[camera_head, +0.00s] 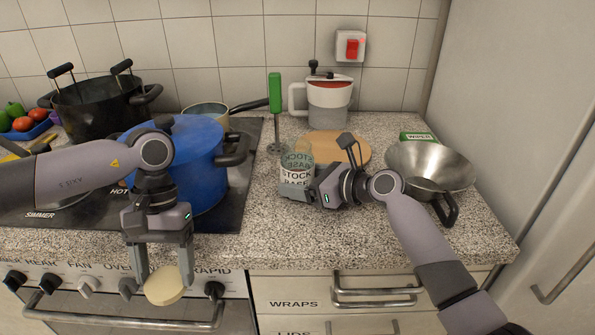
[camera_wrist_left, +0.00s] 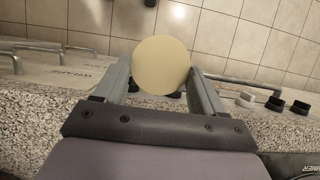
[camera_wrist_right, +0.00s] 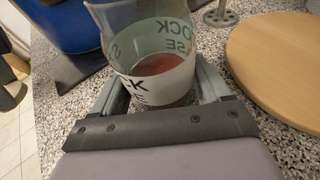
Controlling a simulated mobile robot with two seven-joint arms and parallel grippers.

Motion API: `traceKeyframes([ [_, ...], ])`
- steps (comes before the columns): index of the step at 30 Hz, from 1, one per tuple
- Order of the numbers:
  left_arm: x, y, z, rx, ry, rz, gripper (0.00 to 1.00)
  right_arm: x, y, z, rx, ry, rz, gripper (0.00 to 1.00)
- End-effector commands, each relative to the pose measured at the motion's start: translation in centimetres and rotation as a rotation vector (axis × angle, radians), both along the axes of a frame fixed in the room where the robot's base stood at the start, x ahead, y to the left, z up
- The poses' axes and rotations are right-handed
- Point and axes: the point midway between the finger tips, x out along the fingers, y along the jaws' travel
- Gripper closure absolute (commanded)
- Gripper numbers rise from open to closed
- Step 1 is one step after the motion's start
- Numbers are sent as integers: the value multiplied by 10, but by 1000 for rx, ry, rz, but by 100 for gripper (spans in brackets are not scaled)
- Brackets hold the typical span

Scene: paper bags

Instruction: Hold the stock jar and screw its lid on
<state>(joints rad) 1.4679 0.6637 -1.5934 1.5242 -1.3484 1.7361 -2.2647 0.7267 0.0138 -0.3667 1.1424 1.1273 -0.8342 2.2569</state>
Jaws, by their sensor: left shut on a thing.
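The glass stock jar (camera_head: 296,176) stands upright and uncapped on the counter, with a white label reading STOCK BASE and reddish contents. It also shows in the right wrist view (camera_wrist_right: 160,85). My right gripper (camera_head: 298,186) has its fingers on either side of the jar's lower part; whether they press on it is unclear. My left gripper (camera_head: 165,275) is shut on a round cream lid (camera_head: 164,286), in front of the stove's control panel, away from the jar. The lid also shows in the left wrist view (camera_wrist_left: 162,64).
A blue pot (camera_head: 195,165) stands on the hob left of the jar. A round wooden board (camera_head: 325,147), a green-handled masher (camera_head: 275,95) and a white-handled jug (camera_head: 328,105) are behind. A steel bowl (camera_head: 430,163) is right.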

Motion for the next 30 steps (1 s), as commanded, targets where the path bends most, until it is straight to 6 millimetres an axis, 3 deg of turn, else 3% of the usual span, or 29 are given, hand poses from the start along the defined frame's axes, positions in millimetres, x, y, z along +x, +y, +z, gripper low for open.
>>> traceKeyframes([
  [1, 0, 0, 0, 0, 0, 0, 58, 0, 0, 0, 0, 0, 0, 30],
  [5, 0, 0, 0, 0, 0, 0, 58, 0, 0, 0, -1, 1, 0, 72],
  [14, 1, -1, 1, 0, -1, 5, 58, 0, 0, -1, 0, 1, 0, 73],
  [17, 7, -10, 9, -2, -2, 42, 58, 0, 0, -1, 0, 1, 0, 73],
  [23, 38, -55, 55, -6, -6, 284, 58, 0, 0, -1, -1, 2, 1, 73],
  [30, 89, -103, 107, -7, 0, 755, 58, 0, 0, -1, -1, 2, 1, 73],
])
